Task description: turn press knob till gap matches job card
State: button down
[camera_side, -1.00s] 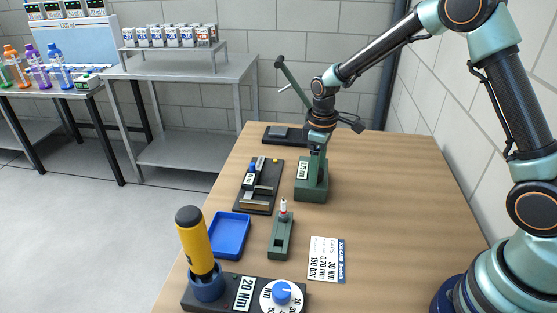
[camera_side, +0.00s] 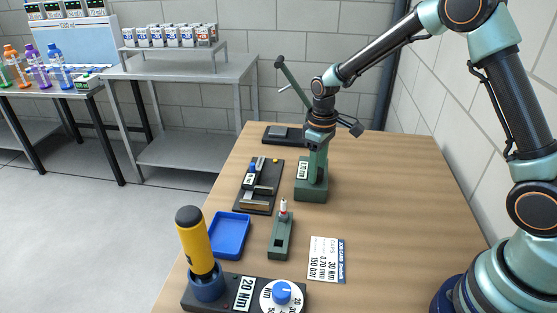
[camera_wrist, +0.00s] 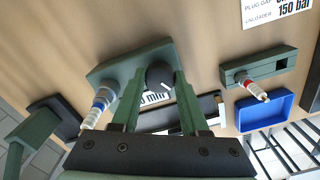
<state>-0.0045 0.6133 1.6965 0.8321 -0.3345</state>
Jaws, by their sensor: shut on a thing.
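The green press (camera_side: 311,190) stands mid-table in the side view, with a white mm label on its face, too small to read surely. Its black knob (camera_wrist: 160,74) shows in the wrist view, with a pale pointer line. My gripper (camera_wrist: 160,80) is shut on the knob, one green finger on each side; in the side view it (camera_side: 316,160) comes down onto the press from above. A white tube with a blue band (camera_wrist: 101,103) is at the press's left in the wrist view. The job card (camera_side: 327,260) lies flat, reading 30 Nm, 0.70 mm and 150 bar.
A green holder (camera_side: 281,238) with a red-banded tube stands in front, beside a blue tray (camera_side: 229,236). A torque station with a yellow-handled tool (camera_side: 195,240) is nearest. A black fixture (camera_side: 259,187) lies left of the press. The table's right side is clear.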

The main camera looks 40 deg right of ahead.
jog(key=shift+c, duration=2.1)
grip_release()
notch_tip(320, 180, up, 12)
jog(key=shift+r, duration=0.1)
